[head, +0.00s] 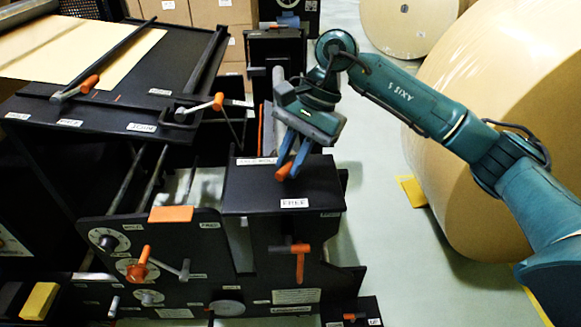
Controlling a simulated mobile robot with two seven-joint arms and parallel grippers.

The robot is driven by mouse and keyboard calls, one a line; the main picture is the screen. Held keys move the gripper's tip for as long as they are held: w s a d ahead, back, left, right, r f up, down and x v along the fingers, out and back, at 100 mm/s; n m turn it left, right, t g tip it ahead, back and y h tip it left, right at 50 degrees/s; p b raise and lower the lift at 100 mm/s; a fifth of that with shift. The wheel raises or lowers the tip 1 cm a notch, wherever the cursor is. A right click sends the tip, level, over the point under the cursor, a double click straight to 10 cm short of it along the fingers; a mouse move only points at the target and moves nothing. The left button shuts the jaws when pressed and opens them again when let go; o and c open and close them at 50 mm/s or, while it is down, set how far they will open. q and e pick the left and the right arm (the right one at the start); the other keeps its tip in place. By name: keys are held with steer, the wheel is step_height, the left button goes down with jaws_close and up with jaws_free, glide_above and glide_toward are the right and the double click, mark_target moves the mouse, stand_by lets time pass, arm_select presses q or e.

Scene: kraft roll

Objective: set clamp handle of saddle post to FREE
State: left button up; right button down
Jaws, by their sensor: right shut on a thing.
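The saddle post is a black box-like block (250,190) in the middle of the head view. A white FREE label (294,203) is on its near edge, and a second label (257,161), too small to read surely, is at its far left. My right gripper (292,157) reaches down over the post's right part and is shut on the clamp handle (283,172). The handle's orange end shows below the jaws, pointing toward the near side, above the FREE label and a little left of it. The handle's pivot is hidden by the gripper. My left gripper is out of view.
Two orange-tipped levers (217,101) (90,84) sit on the black table at the upper left. An orange T-handle (299,250) and dials (109,240) are on the front panel. A large kraft roll (470,130) stands right, beside open floor (385,215).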

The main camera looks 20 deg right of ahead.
steer(key=shift+f+n+b, duration=0.15)
steer(key=shift+n+b, duration=0.2)
steer(key=shift+n, duration=0.25)
steer(key=n+g+b, duration=0.1)
steer(key=n, duration=0.1)
steer(key=shift+d+n+b, duration=0.15)
steer(key=shift+n+b, duration=0.15)
steer(key=shift+b, duration=0.05)
steer(key=shift+n+g+h+b, duration=0.5)
steer(key=shift+n+g+b, duration=0.1)
steer(key=shift+n, duration=0.4)
steer(key=shift+d+n, duration=0.1)
steer(key=shift+n, duration=0.4)
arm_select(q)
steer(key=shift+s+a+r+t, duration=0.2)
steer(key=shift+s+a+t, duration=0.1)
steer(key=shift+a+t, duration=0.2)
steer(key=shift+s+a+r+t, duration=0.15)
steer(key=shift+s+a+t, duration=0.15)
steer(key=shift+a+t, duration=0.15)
arm_select(e)
steer(key=shift+r+n+g, duration=0.2)
steer(key=shift+n+g, duration=0.1)
arm_select(q)
steer(key=shift+b, duration=0.3)
arm_select(e)
steer(key=shift+h, duration=0.3)
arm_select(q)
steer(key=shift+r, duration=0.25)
